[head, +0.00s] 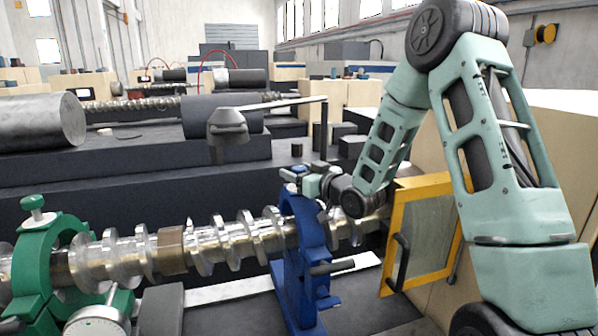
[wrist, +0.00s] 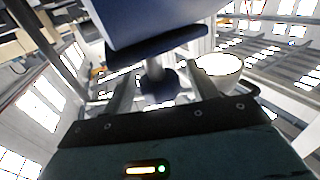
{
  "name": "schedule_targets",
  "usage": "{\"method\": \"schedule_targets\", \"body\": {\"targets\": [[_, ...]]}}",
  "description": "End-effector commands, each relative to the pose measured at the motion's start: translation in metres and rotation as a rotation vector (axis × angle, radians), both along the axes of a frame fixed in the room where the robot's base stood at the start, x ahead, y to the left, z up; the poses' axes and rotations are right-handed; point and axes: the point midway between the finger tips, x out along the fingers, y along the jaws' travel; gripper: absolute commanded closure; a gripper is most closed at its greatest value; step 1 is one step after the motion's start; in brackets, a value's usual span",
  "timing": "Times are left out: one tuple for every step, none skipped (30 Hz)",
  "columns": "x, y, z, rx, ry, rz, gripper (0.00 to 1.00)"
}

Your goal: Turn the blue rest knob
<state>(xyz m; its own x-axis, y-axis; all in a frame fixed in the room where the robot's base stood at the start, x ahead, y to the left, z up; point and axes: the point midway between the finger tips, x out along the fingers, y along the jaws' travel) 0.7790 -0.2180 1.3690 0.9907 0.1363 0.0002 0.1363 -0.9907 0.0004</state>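The blue rest (head: 291,285) is an upright ring frame around the metal screw shaft (head: 205,245). Its knob (head: 290,176) is at the top of the ring, small and partly covered by my gripper (head: 309,185) in the head view. In the wrist view, the blue rest (wrist: 150,22) fills the top middle, and a dark blue knob (wrist: 158,82) on a short stem lies between my fingers (wrist: 160,92). The fingers stand apart, with visible gaps on both sides of the knob. I cannot tell whether either finger touches it.
A green rest (head: 38,265) with its own knob (head: 34,203) and a dial gauge (head: 98,322) holds the shaft at left. Dark machine beds (head: 120,195) with cylinders lie behind.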

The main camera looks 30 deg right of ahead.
Motion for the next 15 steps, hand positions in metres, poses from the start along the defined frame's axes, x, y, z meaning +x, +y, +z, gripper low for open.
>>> {"method": "schedule_targets", "body": {"targets": [[-0.0001,-0.0001,0.0000,0.000,0.000,0.000,0.55],[-0.0002,-0.0001,0.0000,0.000,0.000,0.000,0.63],[-0.0002,-0.0001,0.0000,0.000,0.000,0.000,0.75],[-0.0002,-0.0001,0.0000,0.000,0.000,0.000,0.83],[-0.0003,-0.0001,0.0000,0.000,0.000,0.000,0.86],[-0.0003,-0.0001,0.0001,0.000,0.000,0.000,0.86],[-0.0003,-0.0001,0.0000,0.000,0.000,0.000,0.86],[-0.0003,-0.0001,0.0000,0.000,0.000,-0.001,0.85],[-0.0003,0.0000,-0.0002,0.000,0.000,-0.002,0.85],[-0.0003,0.0001,-0.0004,0.000,0.000,-0.003,0.85],[-0.0003,0.0001,-0.0007,0.000,0.000,-0.006,0.85],[-0.0003,0.0002,-0.0011,0.000,0.000,-0.011,0.85],[-0.0003,0.0002,-0.0016,0.000,0.000,-0.017,0.85],[-0.0005,0.0003,-0.0021,0.000,0.000,-0.023,0.85],[-0.0005,0.0003,-0.0026,-0.001,0.000,-0.036,0.85]]}}
